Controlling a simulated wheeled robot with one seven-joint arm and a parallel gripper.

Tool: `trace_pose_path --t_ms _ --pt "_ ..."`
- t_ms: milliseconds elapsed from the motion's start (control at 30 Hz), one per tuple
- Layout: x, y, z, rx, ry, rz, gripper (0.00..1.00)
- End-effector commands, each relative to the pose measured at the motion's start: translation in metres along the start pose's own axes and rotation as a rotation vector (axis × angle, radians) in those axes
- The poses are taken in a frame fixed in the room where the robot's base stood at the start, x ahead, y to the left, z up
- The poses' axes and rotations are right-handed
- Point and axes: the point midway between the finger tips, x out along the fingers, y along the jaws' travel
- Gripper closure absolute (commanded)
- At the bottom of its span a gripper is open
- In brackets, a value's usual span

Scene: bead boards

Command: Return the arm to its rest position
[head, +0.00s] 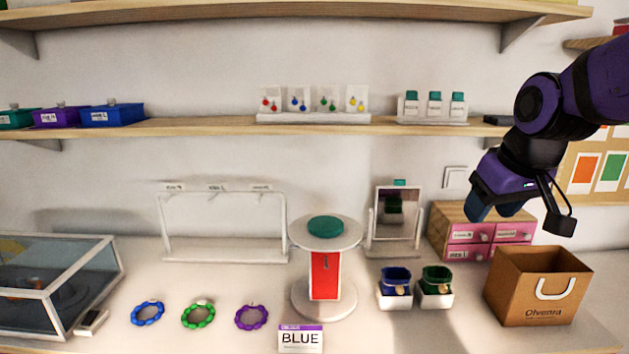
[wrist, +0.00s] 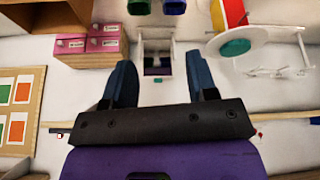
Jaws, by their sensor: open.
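My arm, purple and black, reaches in from the upper right of the head view. My gripper (head: 495,207) hangs in front of the back wall, above the pink-drawer box and the paper bag. In the wrist view my gripper (wrist: 162,82) shows two blue fingers spread apart with nothing between them. It touches nothing that I can see.
Below my gripper are a wooden box with pink drawers (head: 468,254) and a brown paper bag (head: 530,290). A small mirror (head: 377,222) stands left of it. A shelf (head: 210,127) runs along the wall behind. A round stand (head: 325,236) occupies the counter's middle.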

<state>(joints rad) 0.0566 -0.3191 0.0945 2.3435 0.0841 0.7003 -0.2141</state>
Motion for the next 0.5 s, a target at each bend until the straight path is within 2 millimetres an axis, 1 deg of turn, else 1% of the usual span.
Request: trace_pose_path --t_ms 33,200,300,400,500 --pt "-0.013 -0.001 0.013 0.014 0.010 0.007 0.47" --pt "-0.045 -0.003 0.058 0.078 0.023 0.026 0.47" --pt "-0.060 -0.003 0.084 0.115 0.031 0.034 0.47" --pt "-0.069 -0.004 0.106 0.147 0.036 0.038 0.47" --pt "-0.075 -0.005 0.123 0.173 0.040 0.041 0.47"
